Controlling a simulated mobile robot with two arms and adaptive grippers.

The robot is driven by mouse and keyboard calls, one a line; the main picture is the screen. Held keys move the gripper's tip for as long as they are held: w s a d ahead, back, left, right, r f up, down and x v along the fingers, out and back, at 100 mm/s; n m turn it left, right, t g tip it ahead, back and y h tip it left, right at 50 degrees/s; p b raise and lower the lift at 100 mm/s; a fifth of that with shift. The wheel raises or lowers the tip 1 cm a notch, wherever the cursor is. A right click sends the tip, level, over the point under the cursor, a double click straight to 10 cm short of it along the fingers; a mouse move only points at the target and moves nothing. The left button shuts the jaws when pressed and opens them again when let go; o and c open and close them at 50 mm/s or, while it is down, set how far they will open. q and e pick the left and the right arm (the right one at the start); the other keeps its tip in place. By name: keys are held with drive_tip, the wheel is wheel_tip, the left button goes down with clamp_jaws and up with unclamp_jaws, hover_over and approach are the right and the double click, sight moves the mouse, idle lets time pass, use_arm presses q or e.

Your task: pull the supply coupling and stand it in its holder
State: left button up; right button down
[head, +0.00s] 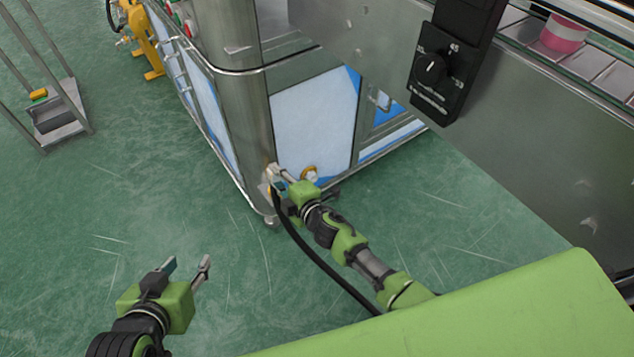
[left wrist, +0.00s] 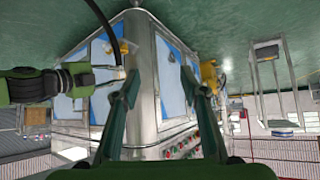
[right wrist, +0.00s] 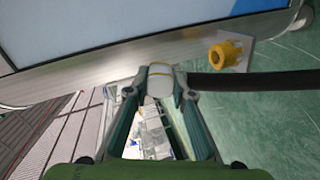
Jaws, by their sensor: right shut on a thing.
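The supply coupling, a pale cylinder (right wrist: 160,82) with a thin yellowish band, sits between the fingertips of my right gripper (right wrist: 160,88) in the right wrist view. A black hose (right wrist: 255,81) runs from it to the right. In the head view my right gripper (head: 279,180) is at the machine's lower corner, shut on the coupling, which is mostly hidden there. I cannot tell whether it is still seated. A yellow ring-shaped fitting (right wrist: 225,54) on a metal plate is beside it; I cannot tell whether this is the holder. My left gripper (head: 188,266) is open and empty above the floor.
The steel machine cabinet (head: 235,95) with blue-and-white panels stands in front of me. A control box with a knob (head: 432,72) hangs at upper right. A metal stand (head: 62,125) is at far left. The green floor (head: 150,200) at left is clear.

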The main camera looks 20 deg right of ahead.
drive_tip(key=shift+p, duration=0.5)
use_arm(q)
drive_tip(key=shift+s+a+f+g+y, duration=0.3)
drive_tip(key=shift+s+a+f+g, duration=0.7)
drive_tip(key=shift+s, duration=1.45)
drive_tip(key=shift+s+a+f+g+y, duration=0.3)
drive_tip(key=shift+s+a+f+g, duration=0.25)
drive_tip(key=shift+s+f+g, duration=1.4)
use_arm(e)
drive_tip(key=shift+p, duration=0.45)
drive_tip(key=shift+r+p, duration=0.2)
drive_tip(key=shift+p, duration=0.2)
drive_tip(key=shift+g+p, duration=0.3)
drive_tip(key=shift+p, duration=0.25)
drive_tip(key=shift+g+h+p, duration=0.3)
drive_tip(key=shift+g+p, duration=0.1)
drive_tip(key=shift+p, duration=0.85)
drive_tip(key=shift+f+p, duration=0.15)
drive_tip(key=shift+p, duration=0.6)
drive_tip(key=shift+g+p, duration=0.4)
drive_tip(key=shift+p, duration=0.75)
use_arm(q)
drive_tip(key=s+f, duration=0.2)
drive_tip(key=f, duration=0.6)
drive_tip(key=s+f+g, duration=0.1)
drive_tip(key=s+f, duration=0.1)
drive_tip(key=f, duration=0.7)
drive_tip(key=shift+s+a+f, duration=0.2)
drive_tip(key=shift+s+f, duration=0.1)
drive_tip(key=shift+s, duration=0.05)
